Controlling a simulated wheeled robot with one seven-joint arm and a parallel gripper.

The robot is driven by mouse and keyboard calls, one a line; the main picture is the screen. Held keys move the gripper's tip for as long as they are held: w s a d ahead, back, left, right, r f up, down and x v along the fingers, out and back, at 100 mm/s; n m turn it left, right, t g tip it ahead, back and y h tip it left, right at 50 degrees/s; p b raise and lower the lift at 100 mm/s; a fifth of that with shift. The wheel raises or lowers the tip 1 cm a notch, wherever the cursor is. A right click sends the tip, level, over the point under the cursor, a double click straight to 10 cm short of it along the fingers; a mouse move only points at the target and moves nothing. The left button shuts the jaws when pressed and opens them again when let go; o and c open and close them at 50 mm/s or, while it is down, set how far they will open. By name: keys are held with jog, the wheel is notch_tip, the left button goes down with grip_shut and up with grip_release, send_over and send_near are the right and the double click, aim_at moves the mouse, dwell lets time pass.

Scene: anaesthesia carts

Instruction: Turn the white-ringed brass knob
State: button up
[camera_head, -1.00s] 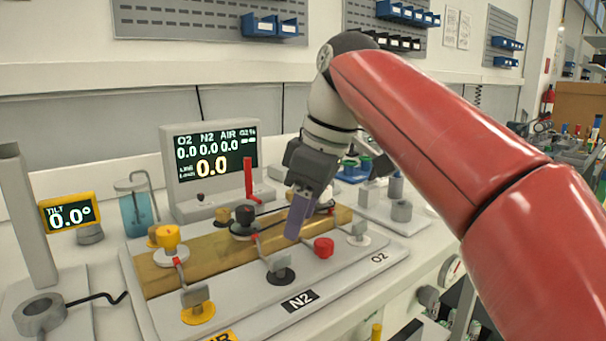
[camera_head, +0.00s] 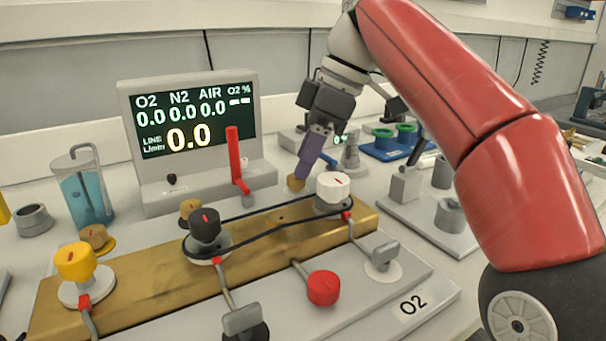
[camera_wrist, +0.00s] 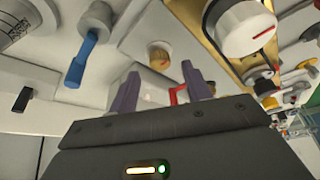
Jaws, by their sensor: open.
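The white-ringed brass knob (camera_head: 295,184) sits on the far side of the brass block (camera_head: 135,268), behind the large white knob (camera_head: 333,190). It also shows in the wrist view (camera_wrist: 160,54), just beyond and between the fingertips. Its ring is hard to make out in the head view. My gripper (camera_head: 306,172) points down just above this knob, and its purple fingers partly overlap it in the head view. In the wrist view the two fingers (camera_wrist: 162,80) are apart with nothing between them. I cannot tell whether either finger touches the knob.
A black belt (camera_head: 270,235) loops around the white knob and the black knob (camera_head: 204,225). Two other brass knobs (camera_head: 190,208) (camera_head: 97,236) stand farther left. A red lever (camera_head: 236,160) rises before the display (camera_head: 195,115). A red knob (camera_head: 323,288) is in front.

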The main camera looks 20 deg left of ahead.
aim_at(296, 181)
jog(key=shift+b+x, duration=0.4)
jog(key=shift+x, duration=1.05)
jog(key=c, duration=1)
jog(key=m+t, duration=0.1)
jog(key=m, duration=0.1)
jog(key=m+p, duration=0.1)
jog(key=m, duration=0.1)
jog(key=shift+s+r+t, duration=0.15)
jog(key=shift+s+t, duration=0.05)
jog(key=shift+t, duration=0.2)
jog(key=shift+s+m+t+p, duration=0.1)
jog(key=shift+m+t+p, duration=0.75)
jog(key=shift+m, duration=1.15)
